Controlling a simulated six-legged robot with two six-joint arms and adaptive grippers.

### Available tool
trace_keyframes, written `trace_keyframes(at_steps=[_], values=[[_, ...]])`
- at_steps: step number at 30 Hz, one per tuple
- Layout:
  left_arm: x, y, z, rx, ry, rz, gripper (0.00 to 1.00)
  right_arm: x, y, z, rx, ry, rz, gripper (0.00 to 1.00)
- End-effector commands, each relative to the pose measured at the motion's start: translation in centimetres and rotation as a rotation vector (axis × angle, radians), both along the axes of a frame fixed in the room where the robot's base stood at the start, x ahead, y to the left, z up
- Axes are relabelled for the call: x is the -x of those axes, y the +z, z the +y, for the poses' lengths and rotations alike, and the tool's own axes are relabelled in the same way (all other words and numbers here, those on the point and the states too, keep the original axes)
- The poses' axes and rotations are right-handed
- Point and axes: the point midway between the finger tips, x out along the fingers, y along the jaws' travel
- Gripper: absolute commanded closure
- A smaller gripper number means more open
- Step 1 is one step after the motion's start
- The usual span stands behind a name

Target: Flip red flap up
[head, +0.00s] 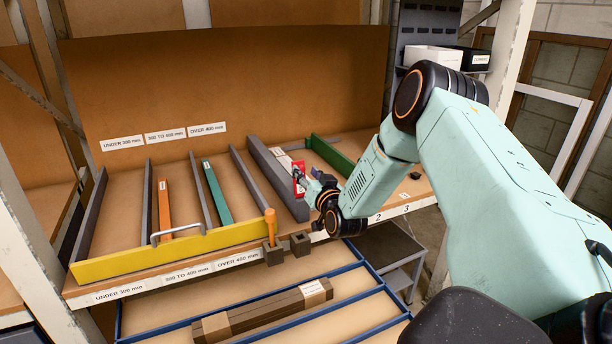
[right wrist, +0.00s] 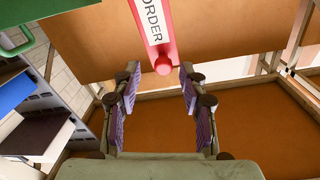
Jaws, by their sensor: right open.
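The red flap (head: 299,182) shows as a small red piece at the far right of the shelf, partly behind my right gripper (head: 313,181). I cannot tell its tilt in the head view. In the right wrist view the red flap (right wrist: 173,42) has a white label reading "ORDER" and a round red knob (right wrist: 163,65) at its end. My right gripper (right wrist: 160,88) is open there, its purple-padded fingers on either side of the line to the knob. The knob lies just beyond the fingertips, with no clear contact. My left gripper is out of view.
A yellow bar (head: 180,248) with a grey handle runs along the shelf front. An orange peg (head: 270,222) stands in a dark block beside it. A grey rail (head: 278,182) lies left of the gripper, a green divider (head: 330,154) behind it. A blue-edged tray (head: 350,318) lies below.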

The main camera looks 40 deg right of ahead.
Motion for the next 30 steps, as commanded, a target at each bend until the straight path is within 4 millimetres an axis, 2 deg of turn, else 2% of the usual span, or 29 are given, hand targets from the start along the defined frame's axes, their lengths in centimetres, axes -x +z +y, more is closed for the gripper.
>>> trace_keyframes(at_steps=[4, 13, 27, 30], values=[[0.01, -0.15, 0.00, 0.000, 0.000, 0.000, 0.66, -0.80, 0.05, -0.21, 0.001, 0.001, -0.001, 0.57], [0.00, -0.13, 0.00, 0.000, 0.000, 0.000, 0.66, -0.90, 0.07, -0.27, -0.001, 0.000, 0.000, 0.58], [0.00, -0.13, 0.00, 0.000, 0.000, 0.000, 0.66, -0.90, 0.07, -0.23, 0.000, 0.001, 0.000, 0.98], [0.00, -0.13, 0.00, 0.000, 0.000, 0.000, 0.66, -0.90, 0.06, -0.21, 0.000, 0.002, 0.000, 1.00]])
